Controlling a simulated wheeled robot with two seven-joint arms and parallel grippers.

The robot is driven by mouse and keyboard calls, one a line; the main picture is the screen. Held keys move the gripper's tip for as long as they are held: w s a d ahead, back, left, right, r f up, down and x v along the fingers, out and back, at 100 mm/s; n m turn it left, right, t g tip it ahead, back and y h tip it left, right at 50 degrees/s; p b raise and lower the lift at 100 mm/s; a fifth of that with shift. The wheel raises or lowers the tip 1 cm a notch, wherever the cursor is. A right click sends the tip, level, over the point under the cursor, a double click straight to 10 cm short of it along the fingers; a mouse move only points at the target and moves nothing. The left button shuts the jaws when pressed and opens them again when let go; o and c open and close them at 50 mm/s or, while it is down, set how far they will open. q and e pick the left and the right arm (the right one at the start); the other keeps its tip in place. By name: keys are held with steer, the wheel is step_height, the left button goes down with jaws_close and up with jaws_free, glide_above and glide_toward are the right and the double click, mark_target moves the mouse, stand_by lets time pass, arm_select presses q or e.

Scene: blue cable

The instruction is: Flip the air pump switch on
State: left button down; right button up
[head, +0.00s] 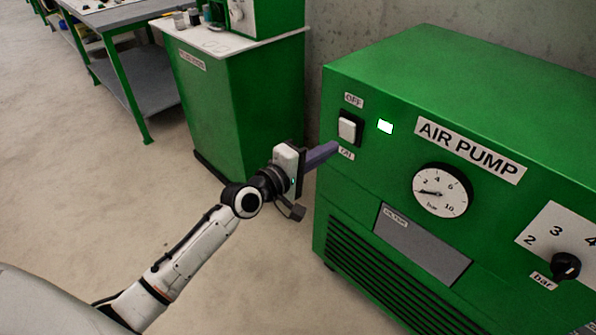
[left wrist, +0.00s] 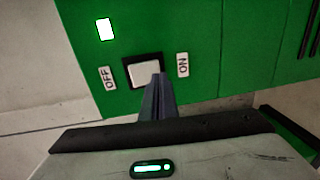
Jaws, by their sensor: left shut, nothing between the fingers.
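The green air pump (head: 450,75) stands at the right in the head view. Its white rocker switch (head: 347,129) sits in a black frame between an OFF label above and an ON label below. In the left wrist view the switch (left wrist: 144,72) lies between the OFF and ON labels. My left gripper (head: 335,147) is shut and empty, its fingertips at the switch's ON-side edge. In the left wrist view the fingertips (left wrist: 158,78) overlap the switch's lower right corner; I cannot tell whether they touch it. A small light (head: 385,126) beside the switch glows pale green. My right gripper is not in view.
The pump front also carries a pressure gauge (head: 441,190), with its needle near the low end, and a black bar knob (head: 565,266). A green cabinet (head: 235,105) stands behind my left arm. A workbench (head: 135,75) is farther back left. The floor at left is clear.

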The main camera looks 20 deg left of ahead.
arm_select(q)
steer(key=s+a+f, duration=0.1)
steer(key=s+a, duration=0.2)
steer(key=s, duration=0.7)
steer(key=shift+a+f, duration=0.35)
steer(key=shift+a, duration=0.05)
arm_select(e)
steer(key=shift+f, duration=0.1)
arm_select(q)
steer(key=s+d+f+m+g+y+p, duration=0.1)
steer(key=s+d+f+m+g+p, duration=0.2)
steer(key=s+f+m, duration=0.4)
steer(key=s+d+f+m+g+y+p, duration=0.2)
steer(key=s+f+m, duration=0.6)
steer(key=s, duration=0.8)
steer(key=shift+d+m+g+p, duration=0.4)
steer(key=shift+d+g+p, duration=0.55)
steer(key=shift+g+p, duration=0.1)
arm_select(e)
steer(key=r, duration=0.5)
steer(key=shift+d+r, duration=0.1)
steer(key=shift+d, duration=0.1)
arm_select(q)
steer(key=shift+s, duration=0.1)
